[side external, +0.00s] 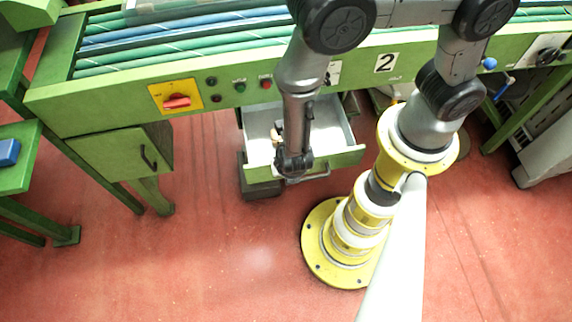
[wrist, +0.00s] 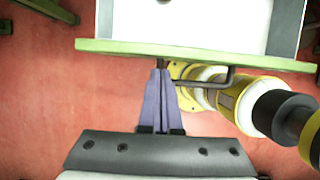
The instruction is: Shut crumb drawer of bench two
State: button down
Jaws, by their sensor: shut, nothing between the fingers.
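My arm hides part of the drawer in the side view.
A yellow panel with a red switch (side external: 176,101) and several buttons sit on the bench front. A green cabinet (side external: 120,155) hangs to the left. My yellow-and-white pedestal stands close to the drawer's right. Red floor (side external: 200,250) in front is clear.

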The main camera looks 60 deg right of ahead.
jog(key=shift+w+d, duration=0.3)
jog(key=w+d, duration=1)
jog(key=shift+w+d, duration=0.2)
dwell(0.3)
